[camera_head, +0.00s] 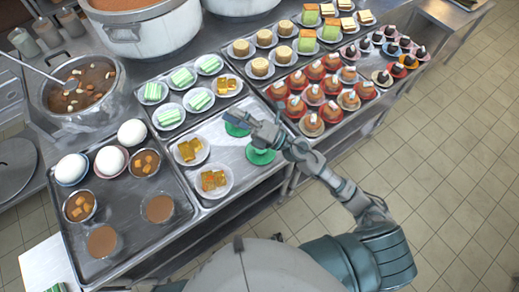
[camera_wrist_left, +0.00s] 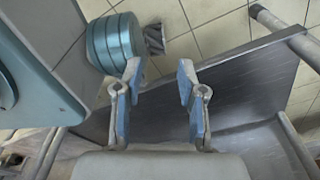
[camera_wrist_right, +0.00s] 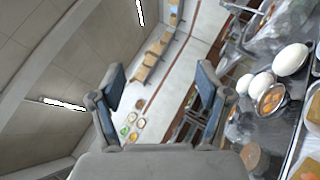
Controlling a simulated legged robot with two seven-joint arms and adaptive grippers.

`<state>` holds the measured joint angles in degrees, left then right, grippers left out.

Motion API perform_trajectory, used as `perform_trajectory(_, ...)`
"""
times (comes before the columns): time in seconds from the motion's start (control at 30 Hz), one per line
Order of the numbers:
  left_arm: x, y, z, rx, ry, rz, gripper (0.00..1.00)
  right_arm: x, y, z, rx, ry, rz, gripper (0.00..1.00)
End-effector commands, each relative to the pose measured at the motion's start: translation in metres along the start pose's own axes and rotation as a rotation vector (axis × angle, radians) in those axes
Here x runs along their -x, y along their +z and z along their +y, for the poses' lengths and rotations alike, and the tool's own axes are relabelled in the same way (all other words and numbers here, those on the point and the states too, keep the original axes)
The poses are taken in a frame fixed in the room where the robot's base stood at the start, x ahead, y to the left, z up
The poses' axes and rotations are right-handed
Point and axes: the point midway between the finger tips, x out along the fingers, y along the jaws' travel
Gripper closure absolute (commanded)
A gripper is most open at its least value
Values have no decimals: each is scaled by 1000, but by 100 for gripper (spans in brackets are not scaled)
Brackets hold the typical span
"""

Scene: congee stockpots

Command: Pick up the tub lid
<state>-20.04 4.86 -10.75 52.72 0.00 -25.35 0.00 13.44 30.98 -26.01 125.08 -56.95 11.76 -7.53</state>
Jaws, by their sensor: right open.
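A flat grey round disc (camera_head: 15,165) at the left edge of the head view looks like a lid, but I cannot tell whether it is the tub lid. My right gripper (camera_head: 256,127) is over the middle tray, above two green round dishes (camera_head: 260,155), far to the right of the disc. In the right wrist view the right gripper (camera_wrist_right: 160,78) is open with nothing between its fingers. My left gripper (camera_wrist_left: 158,72) is open and empty in its wrist view, with a grey metal surface behind it. It does not show in the head view.
Metal trays hold cakes and desserts, with eggs and bowls on the left tray (camera_head: 178,232). A pot of dark soup (camera_head: 85,95) with a ladle stands at upper left, beside a large white stockpot (camera_head: 150,30). Tiled floor (camera_head: 440,180) is free at right.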

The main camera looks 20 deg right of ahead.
Motion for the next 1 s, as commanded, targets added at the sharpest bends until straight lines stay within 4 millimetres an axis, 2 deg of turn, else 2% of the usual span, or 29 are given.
perform_trajectory(0.03,0,-4,-4,-1,-5,6,60,-6,-18,1,153,-14,181,24)
perform_trajectory(0.1,0,-8,-9,-3,-11,12,60,-1,-44,-11,354,-63,439,24)
perform_trajectory(0.17,0,-10,-13,-5,-15,15,60,15,-54,-30,519,-135,654,24)
perform_trajectory(0.2,0,-12,-14,-5,-17,17,60,29,-53,-45,618,-199,789,24)
perform_trajectory(0.27,0,-12,-14,-6,-17,19,60,55,-42,-67,748,-311,975,24)
perform_trajectory(0.3,0,-12,-14,-5,-17,19,60,72,-29,-79,819,-394,1083,24)
perform_trajectory(0.4,0,-12,-11,-4,-13,19,60,112,9,-97,939,-600,1295,24)
perform_trajectory(0.5,0,-10,-3,0,-4,17,60,141,42,-100,996,-759,1423,24)
perform_trajectory(0.63,0,-6,7,4,8,12,60,157,60,-101,1015,-862,1494,24)
perform_trajectory(0.77,1,0,8,4,10,7,60,160,55,-117,1013,-873,1506,24)
perform_trajectory(1.0,0,15,-2,-2,-2,-11,60,166,34,-171,1010,-867,1501,24)
